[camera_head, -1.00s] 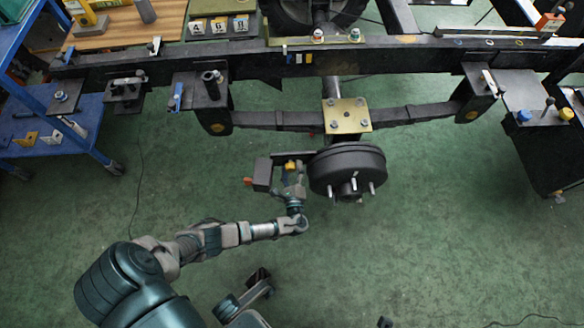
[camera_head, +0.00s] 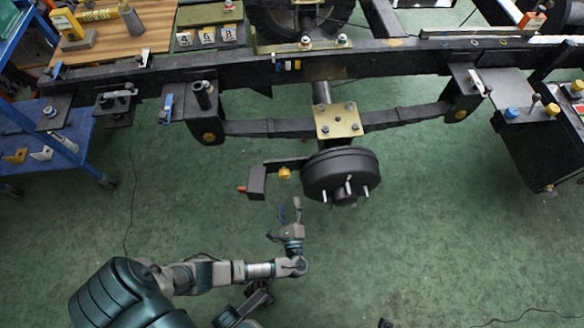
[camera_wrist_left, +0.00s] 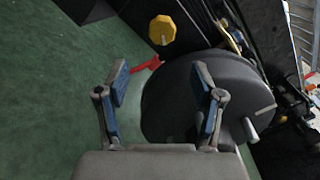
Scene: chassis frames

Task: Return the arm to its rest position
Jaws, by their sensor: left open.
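My left arm comes in from the lower left in the head view. Its gripper (camera_head: 290,208) is open and empty, just below and left of the black brake drum (camera_head: 341,174). In the left wrist view the two blue-padded fingers (camera_wrist_left: 160,82) stand wide apart with nothing between them. The drum (camera_wrist_left: 180,105) fills the space beyond the right finger. A yellow knob (camera_head: 285,173) on a dark bracket (camera_head: 256,182) sits beyond the fingertips, clear of them. In the wrist view the knob (camera_wrist_left: 162,30) is above a red lever (camera_wrist_left: 150,63). No right gripper can be made out.
The black chassis rail (camera_head: 380,58) crosses the upper picture, with a leaf spring (camera_head: 265,127) and gold plate (camera_head: 338,120) below it. A blue shelf (camera_head: 75,150) stands at left. The green floor (camera_head: 440,235) is open at lower right.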

